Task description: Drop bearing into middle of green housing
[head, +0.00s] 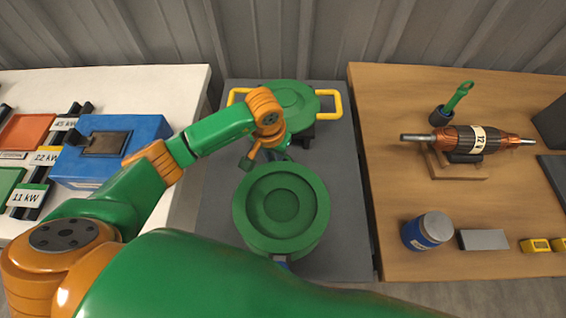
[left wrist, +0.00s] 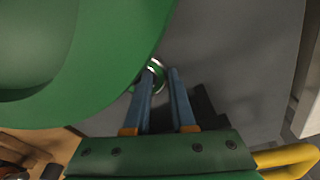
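The green housing (head: 281,208) is a round, open-topped body on the grey middle table. Its recessed floor with a round centre shows in the head view. Its rim (left wrist: 110,105) fills the upper left of the left wrist view. My left gripper (left wrist: 161,72) points down just outside that rim, with its two blue fingers apart. A small ring with a shiny metal edge (left wrist: 158,69), perhaps the bearing, shows at the fingertips close to the rim. The left finger partly covers it, and I see no clear grip on it. In the head view my arm hides the fingertips. My right gripper is not seen.
A green round part with yellow handles (head: 332,104) stands behind the housing. A copper rotor (head: 465,141), a blue can (head: 427,231) and a grey block (head: 484,240) are on the wooden table. A blue box (head: 90,165) is on the white table.

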